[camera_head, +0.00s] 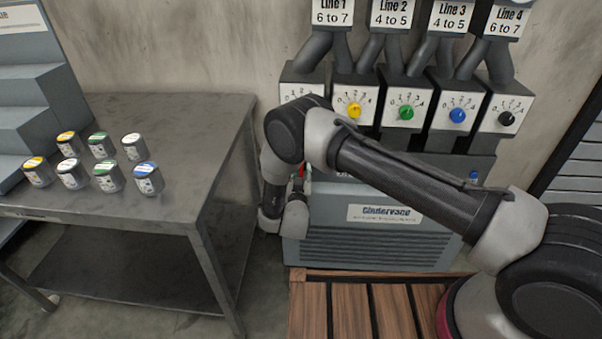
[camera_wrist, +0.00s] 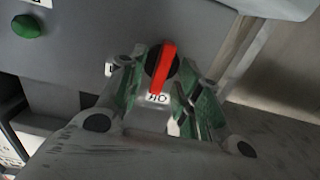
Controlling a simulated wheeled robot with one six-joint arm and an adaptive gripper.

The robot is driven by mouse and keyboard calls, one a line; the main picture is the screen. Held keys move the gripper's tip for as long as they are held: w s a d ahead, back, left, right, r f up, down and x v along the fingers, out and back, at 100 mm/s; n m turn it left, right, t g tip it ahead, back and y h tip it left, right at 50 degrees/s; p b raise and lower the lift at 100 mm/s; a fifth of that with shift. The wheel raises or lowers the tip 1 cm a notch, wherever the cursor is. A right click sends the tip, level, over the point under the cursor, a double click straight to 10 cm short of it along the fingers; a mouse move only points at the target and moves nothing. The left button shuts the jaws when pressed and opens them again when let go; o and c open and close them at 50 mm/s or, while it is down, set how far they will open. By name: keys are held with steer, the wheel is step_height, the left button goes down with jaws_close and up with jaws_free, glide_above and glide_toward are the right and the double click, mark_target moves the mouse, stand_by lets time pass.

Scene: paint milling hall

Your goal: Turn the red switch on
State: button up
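The red switch (camera_wrist: 163,66) has a red bar handle on a round black base, set in a grey panel. In the wrist view its bar runs nearly vertically, its lower end leaning slightly left towards a small white label (camera_wrist: 157,98). Another label at its left is mostly hidden by a finger. My gripper (camera_wrist: 164,84) is open, its green-padded fingers on either side of the switch, with gaps visible. I cannot tell whether they touch it. In the head view only a sliver of red (camera_head: 302,171) shows; my arm hides the rest.
A green button (camera_wrist: 26,26) is on the same panel. Above the grey machine (camera_head: 375,238) is a row of dials, including a yellow one (camera_head: 355,109) and a blue one (camera_head: 457,115). A metal table (camera_head: 180,115) with several small cans stands at left. A wooden pallet (camera_head: 350,311) lies in front.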

jaws_close()
steer(key=shift+m, duration=0.3)
steer(key=m, duration=0.5)
steer(key=shift+d, duration=0.2)
steer(key=m, duration=0.5)
steer(key=shift+d+f, duration=0.1)
steer(key=shift+f, duration=0.05)
steer(key=shift+m, duration=0.3)
jaws_free()
